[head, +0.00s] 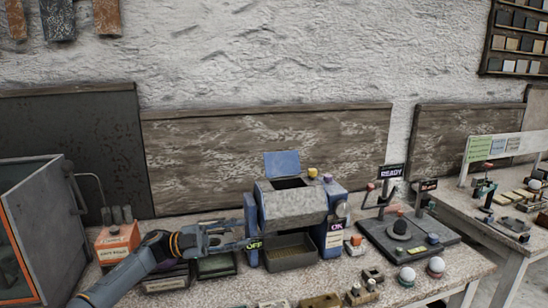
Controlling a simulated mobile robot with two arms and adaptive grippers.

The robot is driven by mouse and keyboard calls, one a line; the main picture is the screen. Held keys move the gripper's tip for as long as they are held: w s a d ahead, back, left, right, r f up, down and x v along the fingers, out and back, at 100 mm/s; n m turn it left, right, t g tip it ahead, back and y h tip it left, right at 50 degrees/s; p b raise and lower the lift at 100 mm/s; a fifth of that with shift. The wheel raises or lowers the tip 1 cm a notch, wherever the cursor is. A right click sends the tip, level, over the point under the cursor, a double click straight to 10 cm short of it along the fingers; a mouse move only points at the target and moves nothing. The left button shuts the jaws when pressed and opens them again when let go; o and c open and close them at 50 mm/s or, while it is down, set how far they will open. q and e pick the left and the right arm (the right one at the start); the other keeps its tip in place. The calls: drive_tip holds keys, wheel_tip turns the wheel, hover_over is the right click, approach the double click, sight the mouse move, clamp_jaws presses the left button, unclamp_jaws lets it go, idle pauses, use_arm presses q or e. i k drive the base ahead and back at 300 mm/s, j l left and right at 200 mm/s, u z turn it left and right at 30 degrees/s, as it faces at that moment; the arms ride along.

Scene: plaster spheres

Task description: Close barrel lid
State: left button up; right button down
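The barrel (293,207) is a grey tumbler drum held between blue side supports on the bench. Its blue lid (283,164) stands raised at the back of the top opening, and the dark inside shows. My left gripper (246,235) is at the left of the barrel machine, low beside its left blue support. Its two fingers appear spread, with nothing seen between them. I cannot tell whether it touches the support. My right gripper is not in view.
A grey tray (290,251) sits under the barrel. A dark plate with a READY sign (391,171) stands to the right. A cabinet with an orange-edged door (40,230) stands at the left. The space above the barrel looks clear.

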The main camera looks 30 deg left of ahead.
sight(279, 164)
drive_tip(key=i+j, duration=1.05)
drive_tip(key=j, duration=0.15)
